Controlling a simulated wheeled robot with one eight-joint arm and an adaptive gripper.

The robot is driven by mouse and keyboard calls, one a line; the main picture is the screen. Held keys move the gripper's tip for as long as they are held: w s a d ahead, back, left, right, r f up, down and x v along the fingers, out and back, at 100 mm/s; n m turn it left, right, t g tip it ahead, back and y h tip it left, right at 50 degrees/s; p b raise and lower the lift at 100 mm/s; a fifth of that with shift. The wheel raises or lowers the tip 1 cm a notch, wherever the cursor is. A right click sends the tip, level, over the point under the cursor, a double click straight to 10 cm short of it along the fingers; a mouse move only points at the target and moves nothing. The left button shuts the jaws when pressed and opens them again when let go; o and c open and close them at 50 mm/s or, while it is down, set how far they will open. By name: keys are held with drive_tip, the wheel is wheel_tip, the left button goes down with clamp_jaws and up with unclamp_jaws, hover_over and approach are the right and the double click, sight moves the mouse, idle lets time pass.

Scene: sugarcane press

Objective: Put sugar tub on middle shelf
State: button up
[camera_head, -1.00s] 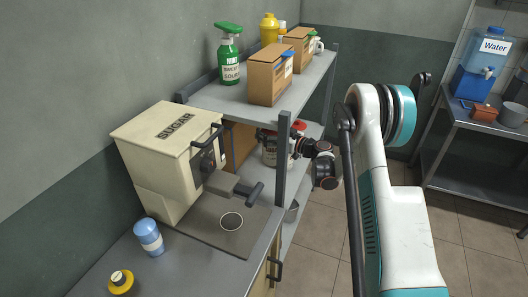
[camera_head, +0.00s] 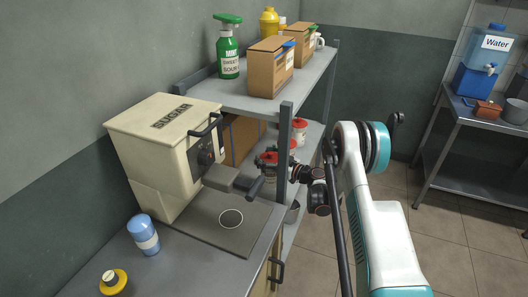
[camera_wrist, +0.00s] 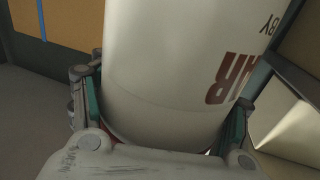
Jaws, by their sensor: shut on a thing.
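My gripper (camera_wrist: 160,130) is shut around a white tub (camera_wrist: 165,65) with partly visible red-brown letters, one finger on each side. In the head view this tub (camera_head: 268,158) shows a red top and is mostly hidden behind the shelf post and my gripper (camera_head: 284,174). It is at the middle shelf (camera_head: 312,137), below the top board. I cannot tell whether its base touches the shelf. Another white tub with a red lid (camera_head: 300,130) stands farther back on that shelf.
The top shelf (camera_head: 240,100) holds cardboard boxes (camera_head: 271,68) and a green spray bottle (camera_head: 228,50). A dark upright post (camera_head: 284,140) stands close to my gripper. The cream sugar machine (camera_head: 165,150) is at the left. A grey pot (camera_head: 292,212) sits lower down.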

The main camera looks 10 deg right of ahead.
drive_tip(key=shift+f+b, duration=0.85)
drive_tip(key=shift+f, duration=1.55)
drive_tip(key=o, duration=2.1)
drive_tip(key=shift+c, duration=0.2)
drive_tip(key=p+v, duration=0.4)
drive_tip(key=v, duration=0.8)
